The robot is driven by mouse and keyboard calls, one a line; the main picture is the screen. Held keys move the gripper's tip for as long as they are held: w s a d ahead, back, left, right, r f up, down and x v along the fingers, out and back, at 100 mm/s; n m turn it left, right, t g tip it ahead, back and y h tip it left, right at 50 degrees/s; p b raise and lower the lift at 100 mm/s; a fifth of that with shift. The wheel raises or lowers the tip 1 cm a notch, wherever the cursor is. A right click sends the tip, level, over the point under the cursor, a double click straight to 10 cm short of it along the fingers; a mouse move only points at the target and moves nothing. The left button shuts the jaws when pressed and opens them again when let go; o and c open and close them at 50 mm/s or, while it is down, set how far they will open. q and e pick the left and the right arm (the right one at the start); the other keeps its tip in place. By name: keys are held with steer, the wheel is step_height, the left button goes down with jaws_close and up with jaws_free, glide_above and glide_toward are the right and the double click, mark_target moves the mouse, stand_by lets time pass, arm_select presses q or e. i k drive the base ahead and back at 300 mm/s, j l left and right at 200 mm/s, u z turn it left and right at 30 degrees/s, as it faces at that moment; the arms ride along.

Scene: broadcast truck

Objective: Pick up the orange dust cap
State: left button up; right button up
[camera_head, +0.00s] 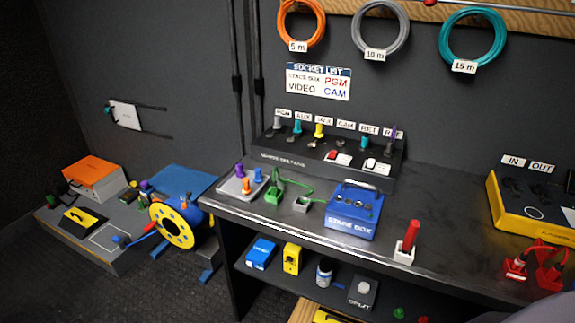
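A small orange cap (246,186) stands on a light grey tray (230,188) at the left end of the dark bench. It looks like the orange dust cap. A purple cap (239,170) and a blue cap (258,174) stand close by on the same tray. Neither of my grippers shows in the head view.
The bench (330,248) also bears a green connector (273,192) with a green cable, a blue stage box (354,212) and a red piece (411,236) in a white holder. A row of sockets (318,160) runs behind. A cable reel (172,226) stands on the left.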

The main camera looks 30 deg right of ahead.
mark_target(246, 189)
steer(key=i+j+z, duration=0.15)
steer(key=z, duration=0.55)
steer(key=i+j+z, duration=0.2)
steer(key=j, duration=0.15)
steer(key=i+j+z, duration=0.2)
steer(key=j, duration=0.2)
steer(key=i+j, duration=0.1)
steer(key=j, duration=0.25)
steer(key=i+j, duration=0.15)
steer(key=j, duration=0.25)
steer(key=i+j+z, duration=0.1)
steer(key=j, duration=0.25)
steer(key=i+j, duration=0.1)
steer(key=j, duration=0.25)
steer(key=i+j, duration=0.1)
steer(key=j, duration=0.3)
steer(key=i+z, duration=0.05)
